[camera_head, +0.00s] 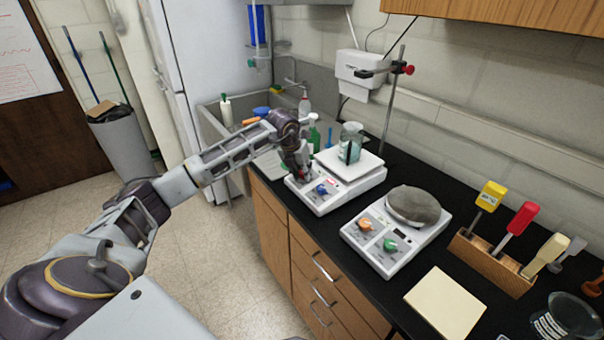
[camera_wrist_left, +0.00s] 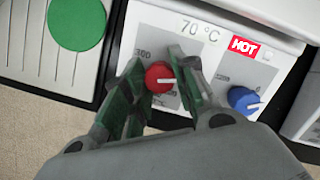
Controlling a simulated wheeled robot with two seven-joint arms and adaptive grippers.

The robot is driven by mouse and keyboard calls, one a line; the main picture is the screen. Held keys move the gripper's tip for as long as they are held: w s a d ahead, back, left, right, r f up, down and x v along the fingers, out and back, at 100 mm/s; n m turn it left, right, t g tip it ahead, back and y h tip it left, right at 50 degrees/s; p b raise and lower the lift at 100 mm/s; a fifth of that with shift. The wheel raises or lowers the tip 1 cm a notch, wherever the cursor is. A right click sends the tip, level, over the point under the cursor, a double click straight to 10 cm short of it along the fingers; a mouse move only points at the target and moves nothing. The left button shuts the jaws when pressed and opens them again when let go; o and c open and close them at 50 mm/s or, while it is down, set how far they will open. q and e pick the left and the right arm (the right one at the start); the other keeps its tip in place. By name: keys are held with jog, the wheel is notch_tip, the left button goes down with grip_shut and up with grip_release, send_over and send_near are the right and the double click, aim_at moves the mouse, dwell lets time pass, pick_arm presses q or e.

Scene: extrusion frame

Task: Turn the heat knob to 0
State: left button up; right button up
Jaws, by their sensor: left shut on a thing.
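The hot plate (camera_head: 338,200) stands on the black counter with a beaker of liquid (camera_head: 350,143) on its white top. Its front panel (camera_wrist_left: 210,50) shows "70 °C" and a red HOT label (camera_wrist_left: 244,46) in the left wrist view. The red knob (camera_wrist_left: 159,77), beside a printed 300, is the heat knob by its scale; its white pointer points right. The blue knob (camera_wrist_left: 243,99) is to its right, also seen in the head view (camera_head: 321,189). My left gripper (camera_head: 303,176) reaches down to the panel, its green-lined fingers (camera_wrist_left: 160,82) shut around the red knob.
A second plate unit (camera_head: 396,242) with orange and green knobs carries a grey rounded mantle (camera_head: 414,206). A wooden rack (camera_head: 490,262) of colored-handled tools and a pale pad (camera_head: 445,303) lie to the right. A sink (camera_head: 232,122) with bottles is behind my left gripper.

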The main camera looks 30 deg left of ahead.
pick_arm(q)
jog(key=shift+r+n+b, duration=0.1)
jog(key=shift+n+b, duration=0.2)
jog(key=shift+n, duration=0.9)
jog(key=shift+y, duration=0.3)
jog(key=o, duration=1)
jog(key=shift+v, duration=5.95)
jog(key=shift+w, duration=0.1)
